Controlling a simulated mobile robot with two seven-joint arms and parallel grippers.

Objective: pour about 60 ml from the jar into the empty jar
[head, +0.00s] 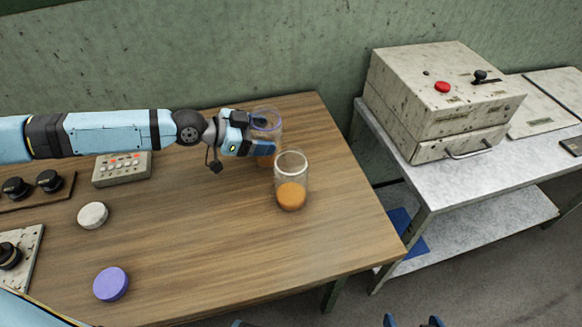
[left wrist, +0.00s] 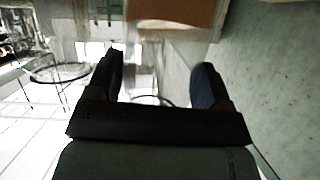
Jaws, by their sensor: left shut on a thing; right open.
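My left gripper (head: 262,143) is shut on a clear jar with a blue rim (head: 266,117). This jar looks upright, and some orange content shows low in it. The gripper hides part of it, and I cannot tell whether its base touches the table. A second clear jar (head: 291,169) with a pale rim stands upright just in front and to the right, with orange content in its lower part. In the left wrist view the left gripper's fingers (left wrist: 160,82) show apart, but the jar is not clear there. My right gripper (head: 412,321) shows only its fingertips at the bottom edge, open and empty.
On the wooden table (head: 220,235) lie a purple disc (head: 111,284), a white disc (head: 93,215) and a button box (head: 122,168). Knob panels (head: 38,190) are at the left. A side table (head: 410,185) with a large metal box (head: 430,95) stands right. The table front is clear.

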